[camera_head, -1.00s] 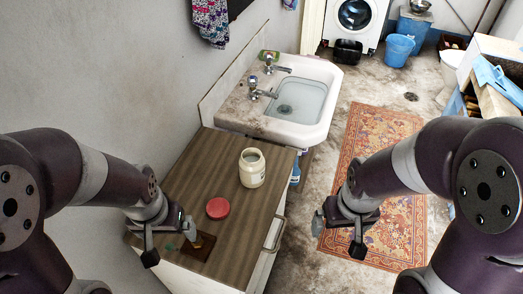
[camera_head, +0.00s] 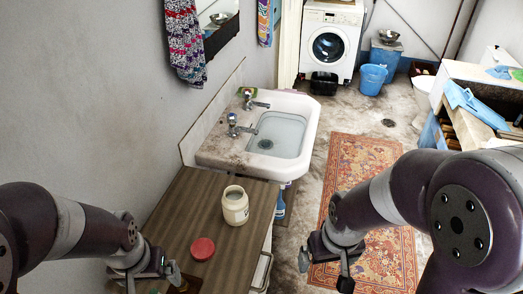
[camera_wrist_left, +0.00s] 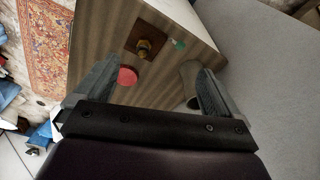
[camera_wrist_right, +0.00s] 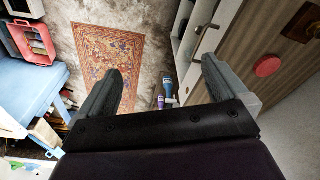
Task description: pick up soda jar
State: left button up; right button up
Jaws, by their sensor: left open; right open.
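The soda jar (camera_head: 235,207), a cream jar with an open top and a label, stands upright on the wooden counter (camera_head: 187,210) near the sink. A red lid (camera_head: 202,248) lies on the counter in front of the jar. My left gripper (camera_head: 151,279) is open and empty, over the counter's near left part, apart from the jar. My right gripper (camera_head: 325,271) is open and empty, right of the counter above the floor.
A stone sink (camera_head: 215,158) with two taps adjoins the counter's far end. A brown plate with a brass piece (camera_wrist_left: 147,43) lies near the lid. A blue bottle (camera_head: 280,206) stands beside the counter. A patterned rug (camera_head: 365,155) covers the floor to the right.

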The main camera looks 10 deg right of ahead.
aim_at(234, 200)
jog(key=i+l+u, duration=0.2)
jog(key=l, duration=0.3)
jog(key=l+u, duration=0.15)
jog(key=l, duration=0.3)
jog(key=i+l+u, duration=0.2)
jog(key=l, duration=0.3)
jog(key=i+l, duration=0.25)
jog(key=l, duration=0.25)
jog(key=u, duration=0.05)
